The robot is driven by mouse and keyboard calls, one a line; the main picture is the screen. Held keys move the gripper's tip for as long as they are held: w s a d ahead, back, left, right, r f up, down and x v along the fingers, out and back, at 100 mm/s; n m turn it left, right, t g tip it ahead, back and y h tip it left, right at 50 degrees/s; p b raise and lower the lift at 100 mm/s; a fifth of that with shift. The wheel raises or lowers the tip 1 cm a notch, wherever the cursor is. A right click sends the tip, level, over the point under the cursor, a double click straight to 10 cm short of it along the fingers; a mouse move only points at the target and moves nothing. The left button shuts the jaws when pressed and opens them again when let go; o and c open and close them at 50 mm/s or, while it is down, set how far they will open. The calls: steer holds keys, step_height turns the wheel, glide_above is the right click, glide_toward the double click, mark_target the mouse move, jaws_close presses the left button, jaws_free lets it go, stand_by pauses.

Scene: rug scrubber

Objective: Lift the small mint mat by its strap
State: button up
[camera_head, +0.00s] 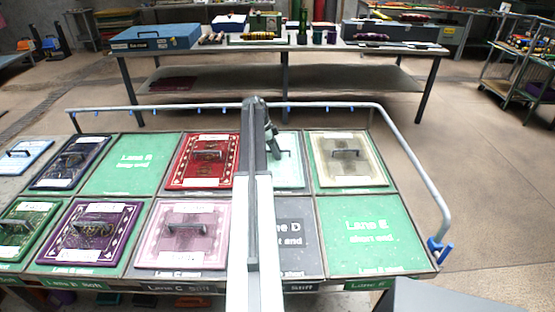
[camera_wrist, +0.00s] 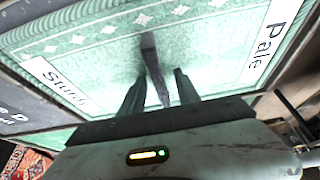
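The small mint mat (camera_head: 288,176) lies in the back row of the lane table, right of the red mat and partly hidden behind my arm. In the wrist view the mint mat (camera_wrist: 100,45) fills the upper part, with white labels at both ends and a row of pale diamonds. Its dark strap (camera_wrist: 151,58) stands up from the middle. My gripper (camera_wrist: 158,88) is open, its two dark fingers apart with the strap's near end between them in the picture. I cannot tell whether they touch it. My gripper also shows in the head view (camera_head: 272,132), over the mat.
A red mat (camera_head: 203,181) lies to the left and a beige mat (camera_head: 325,171) to the right. Green Lane E (camera_head: 375,265) is bare. A grey rail (camera_head: 330,105) runs along the table's back and right side. A bench (camera_head: 400,48) with toolboxes stands behind.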

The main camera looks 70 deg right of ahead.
jaws_close()
stand_by(1.2)
